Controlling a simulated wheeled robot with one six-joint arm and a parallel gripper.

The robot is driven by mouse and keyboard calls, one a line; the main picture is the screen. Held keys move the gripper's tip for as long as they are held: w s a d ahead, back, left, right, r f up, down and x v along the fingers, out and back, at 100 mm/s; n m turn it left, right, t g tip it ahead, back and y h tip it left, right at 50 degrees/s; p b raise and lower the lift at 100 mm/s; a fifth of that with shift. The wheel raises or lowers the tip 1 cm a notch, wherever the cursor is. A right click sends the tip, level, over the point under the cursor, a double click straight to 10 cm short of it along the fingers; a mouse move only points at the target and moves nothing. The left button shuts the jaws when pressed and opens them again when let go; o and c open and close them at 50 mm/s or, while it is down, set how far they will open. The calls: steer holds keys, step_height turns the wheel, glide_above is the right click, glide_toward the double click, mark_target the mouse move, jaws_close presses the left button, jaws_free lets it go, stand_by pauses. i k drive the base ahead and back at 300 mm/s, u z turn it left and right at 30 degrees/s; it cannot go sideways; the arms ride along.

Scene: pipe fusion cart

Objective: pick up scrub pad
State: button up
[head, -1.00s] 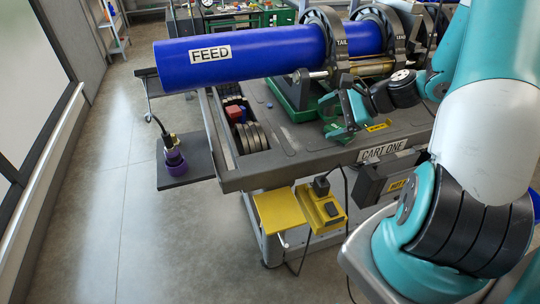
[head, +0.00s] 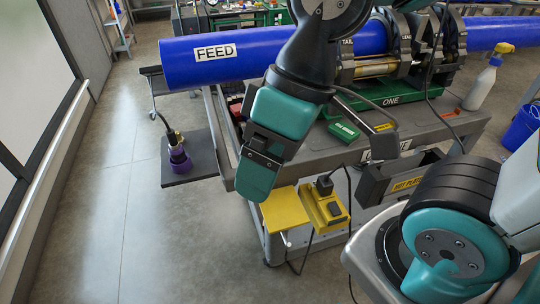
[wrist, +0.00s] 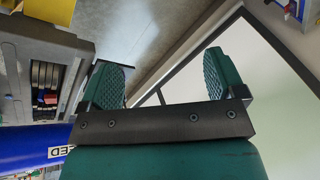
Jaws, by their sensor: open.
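My gripper (head: 258,175) hangs at the cart's left front corner in the head view, pointing down. In the wrist view its two green ribbed jaws (wrist: 166,70) stand wide apart, with nothing between them. A flat green block (head: 344,131) with small lettering lies on the cart top (head: 440,125), right of my gripper; I cannot tell whether it is the scrub pad. A red piece (wrist: 50,98) lies in the cart's parts bin beside several grey discs (wrist: 44,74). My arm hides most of that bin in the head view.
The blue FEED pipe (head: 255,55) lies across the clamps behind my gripper. A side shelf (head: 195,165) holds a purple-based tool (head: 179,155). A yellow panel (head: 285,208) is below my gripper. A spray bottle (head: 483,80) stands right. Floor at left is clear.

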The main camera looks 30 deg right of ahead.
mark_target(344, 133)
steer(key=k, duration=1.25)
steer(key=z, duration=0.95)
steer(key=i, duration=1.65)
steer(key=u, duration=0.5)
